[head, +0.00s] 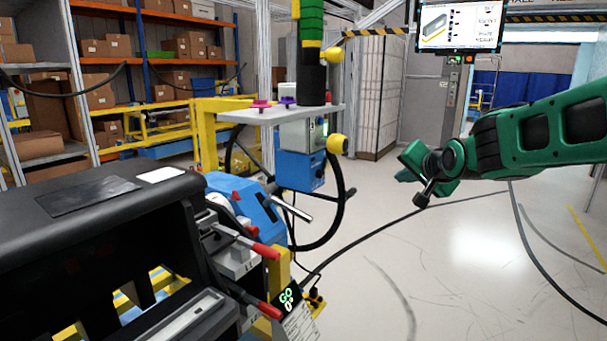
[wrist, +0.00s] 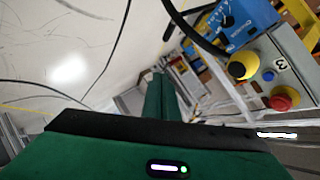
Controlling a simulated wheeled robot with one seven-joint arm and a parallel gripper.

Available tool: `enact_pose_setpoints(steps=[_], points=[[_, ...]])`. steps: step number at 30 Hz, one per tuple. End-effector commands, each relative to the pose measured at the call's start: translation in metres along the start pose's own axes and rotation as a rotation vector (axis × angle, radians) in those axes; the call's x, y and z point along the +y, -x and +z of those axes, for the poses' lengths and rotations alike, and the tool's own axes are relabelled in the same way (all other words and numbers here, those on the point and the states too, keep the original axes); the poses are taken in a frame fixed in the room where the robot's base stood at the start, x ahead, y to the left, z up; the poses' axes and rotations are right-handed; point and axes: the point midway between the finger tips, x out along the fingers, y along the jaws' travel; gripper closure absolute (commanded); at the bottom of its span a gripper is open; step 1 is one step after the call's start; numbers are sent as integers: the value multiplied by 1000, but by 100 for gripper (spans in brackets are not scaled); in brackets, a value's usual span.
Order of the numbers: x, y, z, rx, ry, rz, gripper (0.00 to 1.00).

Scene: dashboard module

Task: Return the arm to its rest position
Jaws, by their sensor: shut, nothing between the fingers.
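My green arm (head: 560,130) reaches in from the right edge in the head view, above open floor. The fingers point over pale floor and blurred structure, and I see no contact. The black dashboard module (head: 95,205) fills the lower left in the head view.
A blue unit (head: 303,170) and black wheel (head: 345,200) stand by the module, with red-tipped levers (head: 262,250) in front. The wrist view shows a control box with yellow (wrist: 243,65) and red (wrist: 283,97) buttons. Cables cross the floor; floor below my arm is otherwise clear.

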Motion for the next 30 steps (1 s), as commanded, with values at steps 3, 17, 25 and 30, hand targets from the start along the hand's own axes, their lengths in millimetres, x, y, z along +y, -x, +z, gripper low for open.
enact_pose_setpoints(steps=[3,17,25,30], points=[[71,34,10,-66,90,185,100],[278,218,108,-560,217,665,100],[316,297,166,-818,191,716,100],[319,308,174,-856,186,716,100]])
